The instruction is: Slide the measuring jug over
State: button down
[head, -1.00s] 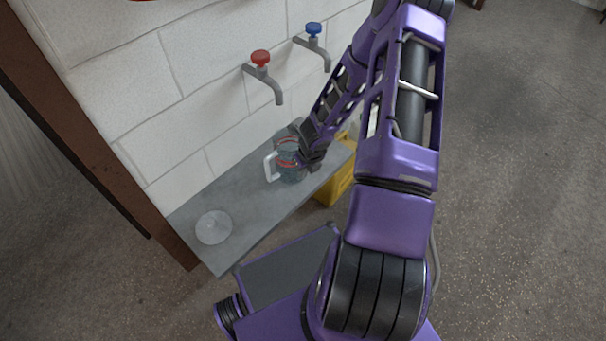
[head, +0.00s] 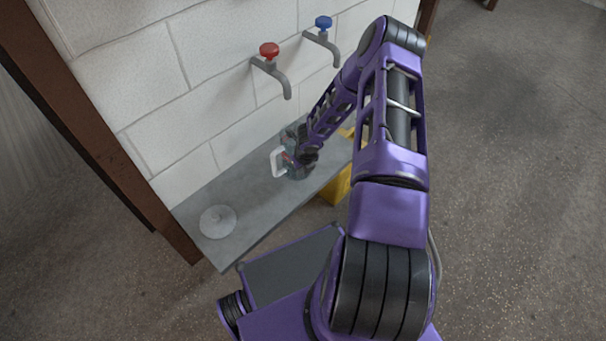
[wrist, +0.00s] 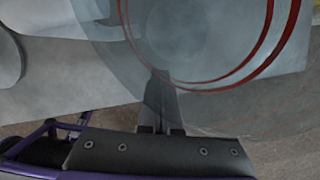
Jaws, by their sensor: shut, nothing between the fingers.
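The measuring jug (head: 299,172) is clear, with red rings and a white handle on its left side. It stands upright on the grey bench shelf (head: 245,193) below the taps. In the wrist view the clear jug (wrist: 215,45) fills much of the upper middle and right. My gripper (head: 302,157) is at the jug's right and upper side in the head view and hides part of it. In the wrist view the fingers (wrist: 161,90) are together, empty, and overlap the jug's wall. I cannot tell whether they touch it.
A pale round disc (head: 217,221) lies on the shelf's left end; the shelf between it and the jug is clear. A red-handled tap (head: 270,65) and a blue-handled tap (head: 323,35) stick out from the white block wall above. A yellow crate (head: 337,187) stands below the shelf's right end.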

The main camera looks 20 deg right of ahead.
jog(key=shift+w, duration=0.15)
jog(key=p, duration=0.1)
jog(key=w+p, duration=0.1)
jog(key=shift+a+r+p, duration=0.15)
jog(key=shift+r+p, duration=0.1)
jog(key=shift+p, duration=0.1)
jog(key=shift+w+p, duration=0.75)
jog(key=shift+p, duration=0.15)
jog(key=shift+w+f, duration=0.25)
jog(key=shift+w, duration=0.1)
jog(key=shift+s, duration=0.1)
